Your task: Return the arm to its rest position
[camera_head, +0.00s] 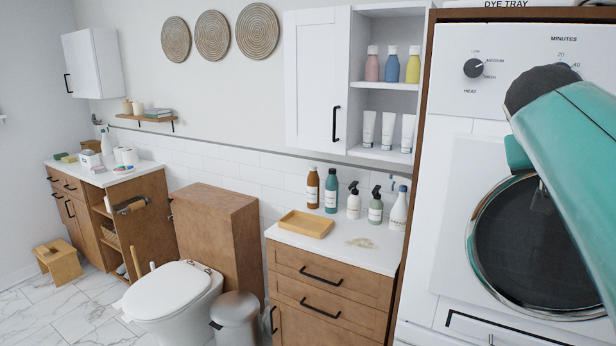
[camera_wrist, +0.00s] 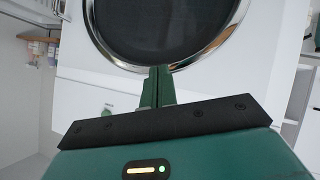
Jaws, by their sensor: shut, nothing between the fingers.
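My arm shows as a large teal link with a dark joint at the right of the head view, in front of the white dryer (camera_head: 465,150). The head view does not show my fingertips. In the wrist view my gripper (camera_wrist: 158,72) is shut, its two green fingers side by side with nothing between them. The fingers point toward the dryer's round dark door (camera_wrist: 165,25) with its chrome ring. I cannot tell the exact gap between fingertips and door.
Left of the dryer, a wooden cabinet with a white counter (camera_head: 345,243) holds a wooden tray (camera_head: 306,224) and several bottles. A grey bin (camera_head: 236,318) and a toilet (camera_head: 168,290) stand further left. Open shelves (camera_head: 385,88) hang above. Marble floor shows at lower left.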

